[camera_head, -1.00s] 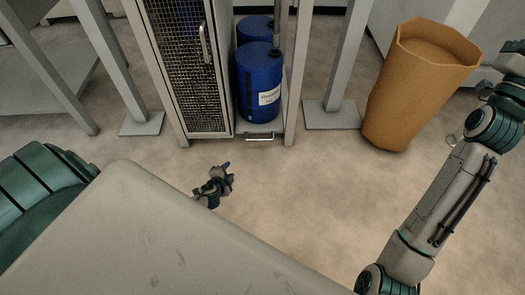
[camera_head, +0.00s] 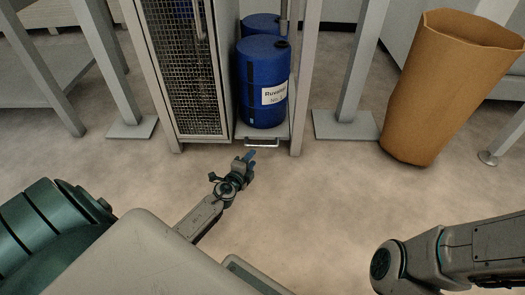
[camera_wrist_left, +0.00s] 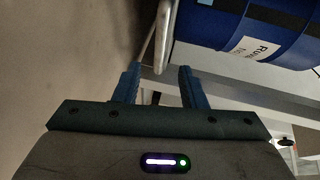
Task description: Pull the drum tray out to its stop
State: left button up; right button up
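The drum tray (camera_head: 281,131) is a shallow light shelf at the bottom of the cabinet's open right bay, with a blue drum (camera_head: 262,85) standing on it. A metal handle (camera_head: 262,143) is on its front edge. My left gripper (camera_head: 249,157) is low in front of the tray, just short of the handle in the head view. In the left wrist view its two blue fingers (camera_wrist_left: 158,76) are apart with nothing clamped. A curved metal bar (camera_wrist_left: 166,32), which looks like the tray handle, lies just beyond the fingertips. My right gripper is out of view.
A second blue drum (camera_head: 261,22) stands behind the first. A mesh door (camera_head: 192,75) closes the left bay. Grey posts with floor plates (camera_head: 345,124) flank the cabinet. A tan bin (camera_head: 440,85) stands at the right. The floor before the cabinet is clear.

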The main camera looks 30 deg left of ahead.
aim_at(262, 147)
pick_arm(q)
jog(key=b+x, duration=0.2)
jog(key=x, duration=0.6)
jog(key=shift+w+f+b, duration=0.15)
jog(key=shift+w+b, duration=0.15)
jog(key=shift+b, duration=0.05)
jog(key=shift+w, duration=0.6)
grip_shut()
